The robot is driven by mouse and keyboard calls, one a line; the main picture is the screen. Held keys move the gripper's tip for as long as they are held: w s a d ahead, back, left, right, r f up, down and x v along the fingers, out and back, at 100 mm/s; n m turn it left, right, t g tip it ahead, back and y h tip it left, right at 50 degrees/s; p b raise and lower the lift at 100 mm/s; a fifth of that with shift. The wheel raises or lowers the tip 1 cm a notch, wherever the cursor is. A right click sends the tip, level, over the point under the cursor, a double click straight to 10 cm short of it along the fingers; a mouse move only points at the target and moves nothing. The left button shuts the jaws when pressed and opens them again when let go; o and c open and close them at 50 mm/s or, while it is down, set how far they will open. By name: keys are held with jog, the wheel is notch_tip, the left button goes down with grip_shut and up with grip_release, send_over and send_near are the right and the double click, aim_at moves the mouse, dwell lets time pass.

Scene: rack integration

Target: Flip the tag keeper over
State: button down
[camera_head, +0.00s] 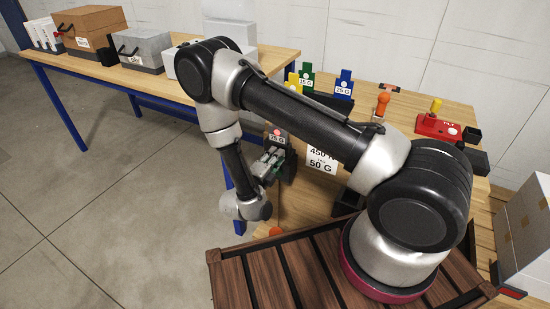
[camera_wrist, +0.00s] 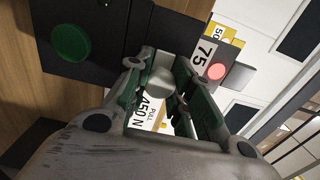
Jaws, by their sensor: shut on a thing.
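My gripper (camera_head: 271,156) is at the left end of the workbench, beside a dark fixture with a 75 G label (camera_head: 277,134). In the wrist view its two green-lined fingers (camera_wrist: 162,72) are closed about a small light grey rounded piece (camera_wrist: 161,83). This seems to be the tag keeper, but its outline is mostly hidden by the fingers. The 75 label (camera_wrist: 205,53) and a round red spot (camera_wrist: 216,72) lie just right of the fingertips. A white 450 N pull label (camera_wrist: 151,109) shows between the fingers.
A green round button (camera_wrist: 71,43) sits on a black panel left of the fingers. Coloured tags (camera_head: 307,80) stand in a dark holder at the back. A red box (camera_head: 437,127) is to the right. A side table (camera_head: 170,87) holds boxes and open floor lies left.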

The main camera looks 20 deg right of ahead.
jog(key=shift+w+a, duration=1.4)
jog(key=shift+a, duration=0.05)
jog(key=c, duration=1.2)
grip_release()
jog(key=v, duration=1.2)
